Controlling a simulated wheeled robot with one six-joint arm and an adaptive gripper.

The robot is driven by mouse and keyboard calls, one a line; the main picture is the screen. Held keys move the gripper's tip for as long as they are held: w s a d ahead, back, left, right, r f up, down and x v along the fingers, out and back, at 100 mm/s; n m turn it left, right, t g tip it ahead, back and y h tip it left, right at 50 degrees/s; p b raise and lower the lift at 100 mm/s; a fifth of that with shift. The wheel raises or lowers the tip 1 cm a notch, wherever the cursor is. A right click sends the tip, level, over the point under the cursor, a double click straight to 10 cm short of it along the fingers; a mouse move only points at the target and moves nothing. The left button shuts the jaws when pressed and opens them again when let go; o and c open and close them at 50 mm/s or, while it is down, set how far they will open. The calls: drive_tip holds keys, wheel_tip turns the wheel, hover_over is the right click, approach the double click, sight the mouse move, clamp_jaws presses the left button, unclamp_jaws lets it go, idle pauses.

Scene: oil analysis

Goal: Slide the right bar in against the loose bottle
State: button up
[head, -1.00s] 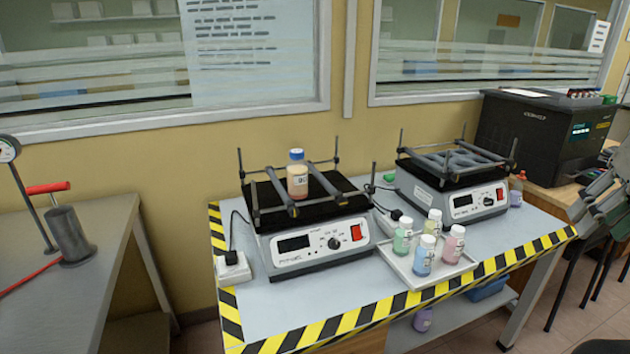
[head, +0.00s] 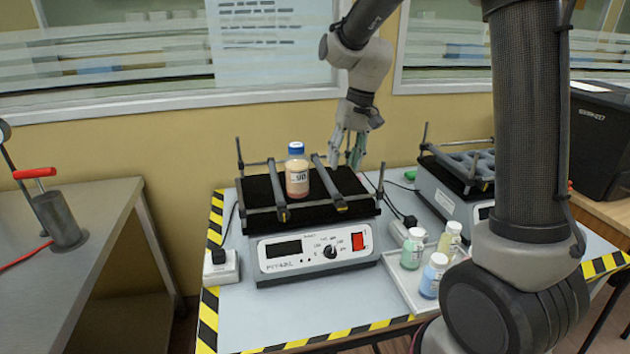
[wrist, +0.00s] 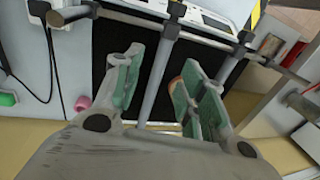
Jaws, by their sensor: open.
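The loose bottle (head: 297,172), peach with a blue cap, stands upright on the black platform of the near shaker (head: 315,250). The left bar (head: 277,190) runs close beside it. The right bar (head: 328,184) lies to its right with a visible gap. My gripper (head: 347,160) is open at the back right of the platform, near the right bar's rear end. In the wrist view, the right bar (wrist: 160,75) runs between my two green-padded fingers (wrist: 162,88). The bottle (wrist: 176,90) is mostly hidden behind one finger there.
Upright rods and cross rails frame the platform near my gripper. A tray (head: 405,285) with several small bottles stands right of the shaker. A second shaker (head: 455,190) is behind it. A white socket box (head: 221,268) sits at the left; the wall and window are behind.

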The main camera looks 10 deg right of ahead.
sight(334, 188)
drive_tip(key=f, duration=0.2)
drive_tip(key=a+f, duration=0.1)
drive_tip(key=f, duration=0.2)
drive_tip(key=a+f, duration=0.1)
drive_tip(key=f, duration=0.2)
drive_tip(key=shift+w, duration=0.3)
